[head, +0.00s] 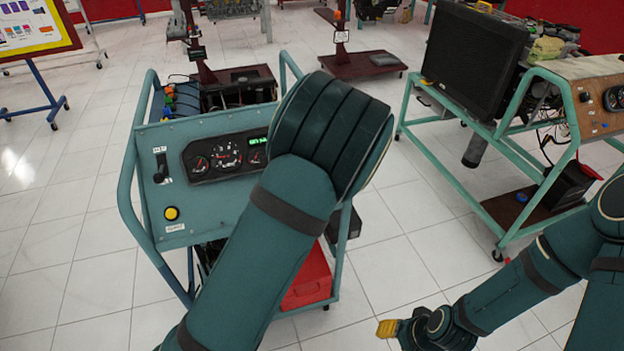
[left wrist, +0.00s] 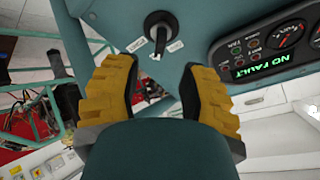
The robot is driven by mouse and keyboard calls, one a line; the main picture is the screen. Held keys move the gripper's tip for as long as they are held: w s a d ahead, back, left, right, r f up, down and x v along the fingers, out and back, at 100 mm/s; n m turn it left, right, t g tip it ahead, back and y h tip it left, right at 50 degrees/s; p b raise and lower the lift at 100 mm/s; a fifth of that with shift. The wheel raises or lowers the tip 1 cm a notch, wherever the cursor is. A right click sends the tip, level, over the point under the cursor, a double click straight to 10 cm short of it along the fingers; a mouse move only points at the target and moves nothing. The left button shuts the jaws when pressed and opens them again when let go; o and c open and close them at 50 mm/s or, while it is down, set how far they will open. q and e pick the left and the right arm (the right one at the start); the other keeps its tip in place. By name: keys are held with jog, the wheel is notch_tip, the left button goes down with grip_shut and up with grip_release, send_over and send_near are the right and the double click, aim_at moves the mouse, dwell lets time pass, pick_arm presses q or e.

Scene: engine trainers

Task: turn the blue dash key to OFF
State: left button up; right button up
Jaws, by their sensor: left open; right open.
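In the left wrist view a black key switch (left wrist: 158,28) sits on a blue-green panel (left wrist: 105,22), with small white labels around its lower side. Its stem points down in the picture; the label words are too small to read. My left gripper (left wrist: 150,68) is open, its two yellow fingers apart. The key shows between and beyond the fingertips, with nothing held. In the head view my left arm covers part of the blue-green trainer (head: 190,130), and the left gripper is hidden. My right gripper (head: 388,328) is at the bottom, open and empty, away from the trainer.
A gauge cluster (left wrist: 270,50) with a lit NO FAULT display is right of the key. The trainer's panel also carries a yellow button (head: 171,213). Another engine trainer (head: 470,60) stands at the right. Tiled floor (head: 390,230) is clear between them.

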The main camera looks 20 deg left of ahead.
pick_arm(q)
jog(key=b+x, duration=0.1)
jog(key=x, duration=0.7)
jog(key=shift+w+a, duration=0.1)
jog(key=shift+w, duration=0.05)
grip_shut()
